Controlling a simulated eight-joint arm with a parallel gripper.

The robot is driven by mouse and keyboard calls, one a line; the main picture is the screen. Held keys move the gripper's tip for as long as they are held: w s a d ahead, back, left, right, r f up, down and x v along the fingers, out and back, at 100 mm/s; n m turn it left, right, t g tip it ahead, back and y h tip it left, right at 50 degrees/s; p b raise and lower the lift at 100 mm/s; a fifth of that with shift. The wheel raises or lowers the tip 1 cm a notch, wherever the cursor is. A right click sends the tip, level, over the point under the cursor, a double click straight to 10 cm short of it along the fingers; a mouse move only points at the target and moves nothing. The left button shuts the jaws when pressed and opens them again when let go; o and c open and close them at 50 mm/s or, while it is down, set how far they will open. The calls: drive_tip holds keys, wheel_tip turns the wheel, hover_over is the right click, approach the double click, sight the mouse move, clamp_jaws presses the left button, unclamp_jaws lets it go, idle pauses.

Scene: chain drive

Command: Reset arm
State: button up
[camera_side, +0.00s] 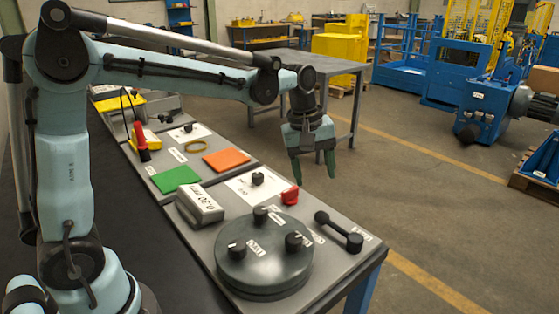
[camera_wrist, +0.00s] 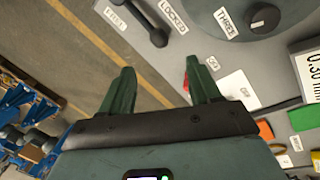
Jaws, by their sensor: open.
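My gripper (camera_side: 313,165) hangs from the arm in the side view, pointing down, high above the right edge of the bench. Its two green fingers are apart with nothing between them. In the wrist view my gripper (camera_wrist: 160,88) also shows open and empty, with bench edge and floor beyond the fingers. The grey bench panel (camera_side: 208,240) carries the work pieces below and left of the gripper. A red knob (camera_side: 290,195) stands on the panel under the gripper; in the wrist view it is mostly hidden behind the right finger.
A large round dark disc (camera_side: 264,262) with several knobs sits at the panel's front. A black lever (camera_side: 340,232) lies right of it. Open floor lies right.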

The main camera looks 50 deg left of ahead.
drive_tip(key=shift+s+a+f+m+t+y, duration=0.2)
drive_tip(key=shift+s+a+m+t, duration=0.5)
drive_tip(key=shift+s+m, duration=1.5)
drive_tip(key=shift+s+a+f+m+t+y, duration=0.1)
drive_tip(key=shift+s+a+m+t+y, duration=0.15)
drive_tip(key=shift+s+m+t, duration=1.8)
drive_tip(key=shift+s+a+f+m+g+y, duration=0.15)
drive_tip(key=shift+s+a+m, duration=0.3)
drive_tip(key=shift+s+m, duration=1.85)
drive_tip(key=shift+s+n, duration=0.8)
drive_tip(key=shift+n, duration=0.05)
